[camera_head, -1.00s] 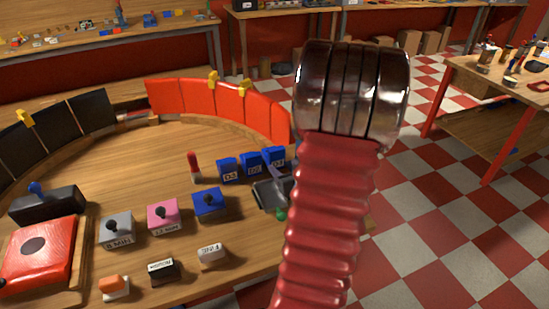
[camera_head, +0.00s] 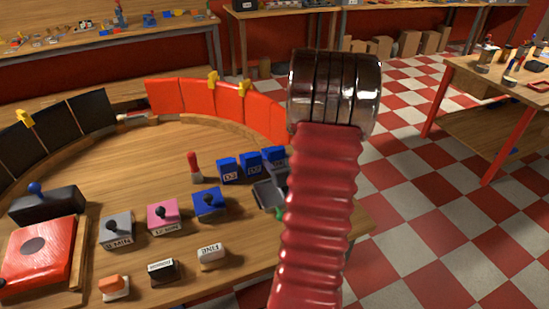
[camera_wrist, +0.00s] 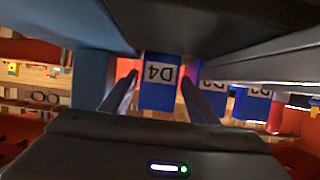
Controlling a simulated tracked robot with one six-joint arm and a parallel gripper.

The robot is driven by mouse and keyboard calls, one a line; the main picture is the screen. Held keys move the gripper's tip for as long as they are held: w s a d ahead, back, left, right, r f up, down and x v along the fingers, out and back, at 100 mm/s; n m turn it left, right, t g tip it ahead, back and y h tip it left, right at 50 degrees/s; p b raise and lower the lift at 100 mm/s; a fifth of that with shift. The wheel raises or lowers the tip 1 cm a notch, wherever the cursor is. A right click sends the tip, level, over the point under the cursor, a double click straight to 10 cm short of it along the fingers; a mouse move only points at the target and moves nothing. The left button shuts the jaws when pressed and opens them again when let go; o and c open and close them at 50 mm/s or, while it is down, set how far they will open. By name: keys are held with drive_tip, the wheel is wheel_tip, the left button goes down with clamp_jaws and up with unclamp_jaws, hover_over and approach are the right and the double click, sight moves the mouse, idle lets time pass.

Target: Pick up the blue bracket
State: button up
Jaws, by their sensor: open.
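I cannot tell for certain which piece is the blue bracket. A row of upright blue blocks stands on the curved wooden bench. In the wrist view, a blue block marked D4 (camera_wrist: 159,96) shows between the two fingers of my gripper (camera_wrist: 158,85). The gripper is open, and whether a finger touches the block is unclear. Other labelled blue blocks (camera_wrist: 214,97) stand just to its right there. In the head view, the row shows as blue blocks (camera_head: 250,163) left of my arm. My arm hides my gripper there.
A red-tipped cylinder (camera_head: 194,166) stands left of the row. Knobbed blocks in grey (camera_head: 117,232), pink (camera_head: 163,218) and blue (camera_head: 210,206) sit in front. A red and black curved panel wall (camera_head: 195,97) closes the back. A grey tray (camera_head: 268,194) lies beside my arm.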

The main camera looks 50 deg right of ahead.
drive_tip(key=x, duration=0.4)
drive_tip(key=shift+d, duration=0.1)
idle(0.4)
drive_tip(key=c, duration=0.8)
drive_tip(key=shift+c, duration=0.2)
wheel_tip(320, 180, up, 18)
idle(0.5)
idle(0.4)
